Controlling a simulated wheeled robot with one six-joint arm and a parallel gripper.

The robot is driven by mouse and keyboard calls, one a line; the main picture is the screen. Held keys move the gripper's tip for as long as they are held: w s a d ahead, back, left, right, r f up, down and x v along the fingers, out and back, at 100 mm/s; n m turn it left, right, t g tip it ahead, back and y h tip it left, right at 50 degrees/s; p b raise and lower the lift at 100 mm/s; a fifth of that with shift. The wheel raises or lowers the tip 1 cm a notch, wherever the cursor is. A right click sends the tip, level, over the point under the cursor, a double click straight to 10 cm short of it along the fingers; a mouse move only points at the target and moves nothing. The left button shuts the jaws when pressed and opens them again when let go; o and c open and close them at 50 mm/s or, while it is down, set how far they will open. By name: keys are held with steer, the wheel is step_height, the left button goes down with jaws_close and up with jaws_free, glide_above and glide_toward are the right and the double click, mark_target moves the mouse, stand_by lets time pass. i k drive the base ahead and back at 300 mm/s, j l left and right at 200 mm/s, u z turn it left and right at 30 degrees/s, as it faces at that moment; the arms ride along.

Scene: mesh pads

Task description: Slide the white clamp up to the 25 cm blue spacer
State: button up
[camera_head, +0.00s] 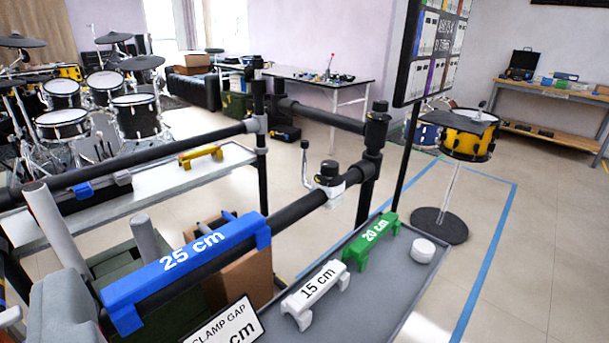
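The blue 25 cm spacer (185,262) sits along the near black bar, its feet down over the bar. The white clamp (328,186), with a black knob on top and an upright handle on its left, is on the same bar farther to the right. A stretch of bare black bar (295,212) shows between the spacer's right end and the clamp, so they are apart. A grey rounded piece (62,305) stands at the spacer's left end; I cannot tell whether they touch. No gripper that I can make out is in view.
A partly cut-off "CLAMP GAP" sign (228,325) stands in front. A black upright post (368,185) stands beyond the clamp.

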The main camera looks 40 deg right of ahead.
mark_target(333, 188)
steer(key=z, duration=1.15)
